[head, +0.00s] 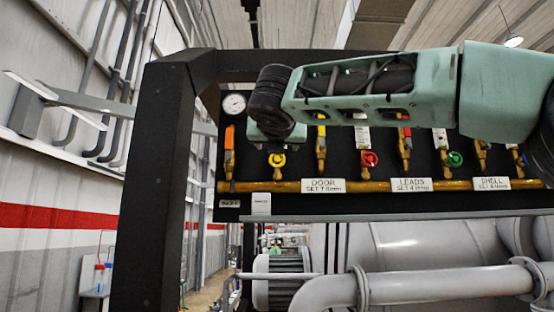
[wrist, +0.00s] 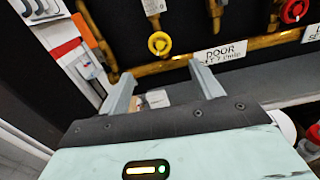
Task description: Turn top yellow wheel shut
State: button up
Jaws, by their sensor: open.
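A yellow wheel (head: 277,160) sits on a brass valve on the black panel, left of the DOOR label. It also shows in the wrist view (wrist: 159,43), above the gap between my fingertips. My gripper (wrist: 158,82) is open and empty, with its two fingers apart below the wheel in that picture. In the head view my arm hangs in front of the upper panel, and its wrist covers the part just above the yellow wheel. I cannot make out the fingers there. No contact between the fingers and the wheel shows.
A red wheel (head: 369,159) and a green wheel (head: 455,159) sit farther right along the brass pipe (head: 385,187). A round gauge (head: 234,104) is at upper left. A thick black frame post (head: 153,190) stands left of the panel. Grey pipes (head: 430,285) run below.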

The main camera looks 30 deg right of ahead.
aim_at(277, 159)
jog(key=p+x, duration=0.6)
jog(key=x, duration=0.8)
jog(key=shift+w+d+r, duration=0.1)
jog(key=shift+w+d, duration=0.1)
jog(key=shift+w, duration=0.05)
jog(key=shift+w+d, duration=0.35)
jog(key=shift+w, duration=0.2)
jog(key=c, duration=1)
